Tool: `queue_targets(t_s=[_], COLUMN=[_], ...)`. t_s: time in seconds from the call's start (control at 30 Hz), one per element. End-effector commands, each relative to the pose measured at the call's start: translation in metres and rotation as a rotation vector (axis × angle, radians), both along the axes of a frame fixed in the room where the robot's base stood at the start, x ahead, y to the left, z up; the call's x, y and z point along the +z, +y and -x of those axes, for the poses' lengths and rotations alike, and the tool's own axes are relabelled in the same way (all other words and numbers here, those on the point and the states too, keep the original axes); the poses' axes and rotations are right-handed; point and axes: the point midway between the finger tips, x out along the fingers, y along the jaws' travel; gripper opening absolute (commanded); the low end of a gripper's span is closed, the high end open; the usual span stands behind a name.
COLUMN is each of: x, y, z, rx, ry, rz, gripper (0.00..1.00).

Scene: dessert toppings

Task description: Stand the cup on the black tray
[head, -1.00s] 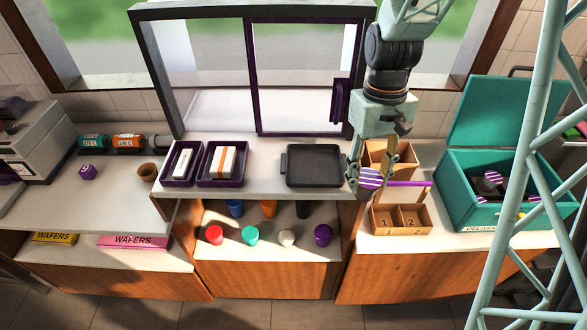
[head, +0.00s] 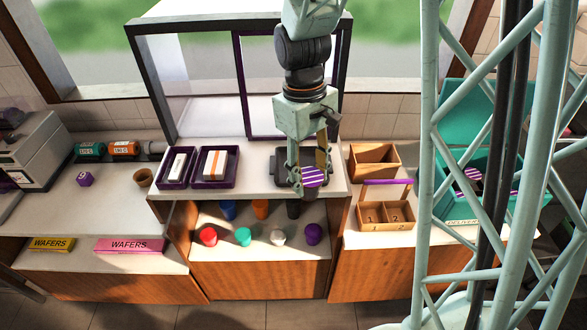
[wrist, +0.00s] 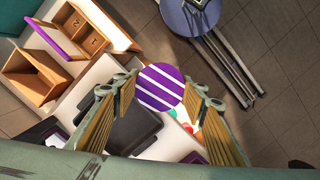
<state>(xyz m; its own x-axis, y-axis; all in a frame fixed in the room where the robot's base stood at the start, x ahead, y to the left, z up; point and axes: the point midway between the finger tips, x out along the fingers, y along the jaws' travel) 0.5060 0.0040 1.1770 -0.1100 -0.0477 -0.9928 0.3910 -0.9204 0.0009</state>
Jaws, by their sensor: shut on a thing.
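The cup (head: 313,178), purple with white stripes, is held between the fingers of my gripper (head: 311,184). In the wrist view the cup (wrist: 160,86) shows as a striped round shape between the two fingers. The black tray (head: 283,163) lies flat on the middle counter, partly hidden behind my gripper and the cup in the head view. In the wrist view the tray (wrist: 118,128) is below and to the left of the cup. The cup appears raised, around the tray's right front part; its exact height is unclear.
Two purple trays (head: 210,185) with boxes stand left of the black tray. Several small coloured cups sit on the shelf below. A wooden caddy (head: 386,215) and a wooden box (head: 375,161) stand right. A teal box (head: 450,195) is partly hidden by my column. A glazed cabinet (head: 200,90) stands behind.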

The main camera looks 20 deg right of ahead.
Motion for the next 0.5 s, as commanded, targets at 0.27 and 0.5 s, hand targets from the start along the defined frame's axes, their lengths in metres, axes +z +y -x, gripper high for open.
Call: queue_targets(t_s=[0.27, 0.5], x=[-0.0001, -0.0009], y=[0.0, 0.0], z=[-0.0001, -0.008], rx=[0.0, 0.0], ry=[0.0, 0.001], rz=[0.0, 0.0], gripper=[0.27, 0.27])
